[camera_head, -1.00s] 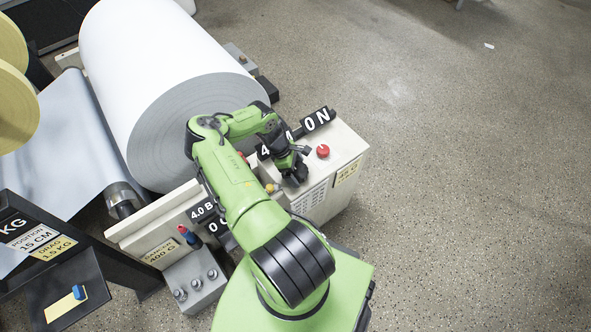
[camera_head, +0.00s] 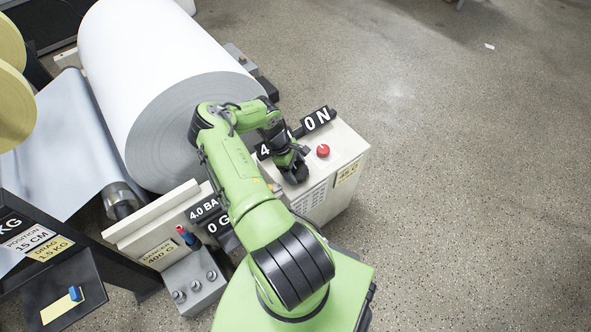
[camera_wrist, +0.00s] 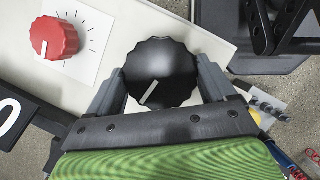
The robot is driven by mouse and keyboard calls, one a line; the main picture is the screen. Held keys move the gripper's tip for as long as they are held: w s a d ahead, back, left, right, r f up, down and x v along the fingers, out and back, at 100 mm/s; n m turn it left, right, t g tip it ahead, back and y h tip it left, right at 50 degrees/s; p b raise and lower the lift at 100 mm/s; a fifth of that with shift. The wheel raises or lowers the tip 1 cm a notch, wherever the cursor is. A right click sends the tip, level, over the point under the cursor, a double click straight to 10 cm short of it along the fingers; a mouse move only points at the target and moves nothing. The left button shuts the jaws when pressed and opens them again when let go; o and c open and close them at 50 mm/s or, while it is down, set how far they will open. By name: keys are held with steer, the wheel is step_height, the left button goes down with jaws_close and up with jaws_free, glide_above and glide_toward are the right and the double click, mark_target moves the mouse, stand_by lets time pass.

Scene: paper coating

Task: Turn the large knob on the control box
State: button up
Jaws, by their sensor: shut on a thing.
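The large black knob (camera_wrist: 160,72) has a scalloped rim and a white pointer line that points to the lower left in the wrist view. My gripper (camera_wrist: 163,84) is shut on it, with one finger on each side of the rim. In the head view my gripper (camera_head: 294,172) is at the top of the white control box (camera_head: 342,150) and mostly hides the knob. A smaller red knob (camera_wrist: 54,38) with a dial scale sits beside it on the box; it also shows in the head view (camera_head: 323,151).
Black display signs (camera_head: 318,120) stand along the box's back edge, close to my arm. A large white paper roll (camera_head: 165,80) is behind and left. A grey box with several buttons (camera_head: 195,282) stands front left. The floor at right (camera_head: 480,200) is clear.

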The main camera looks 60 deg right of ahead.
steer(key=m+b, duration=0.1)
steer(key=m, duration=0.1)
steer(key=m+y+b, duration=0.1)
steer(key=m+b, duration=0.1)
steer(key=shift+d+f+y, duration=0.15)
steer(key=shift+y, duration=0.15)
steer(key=shift+m+t+y+b, duration=0.5)
steer(key=shift+m+b, duration=0.65)
steer(key=shift+m, duration=0.65)
steer(key=o, duration=0.9)
steer(key=shift+c, duration=0.2)
steer(key=p+v, duration=0.4)
steer(key=v, duration=1.2)
steer(key=shift+d, duration=0.25)
steer(key=shift+w, duration=0.15)
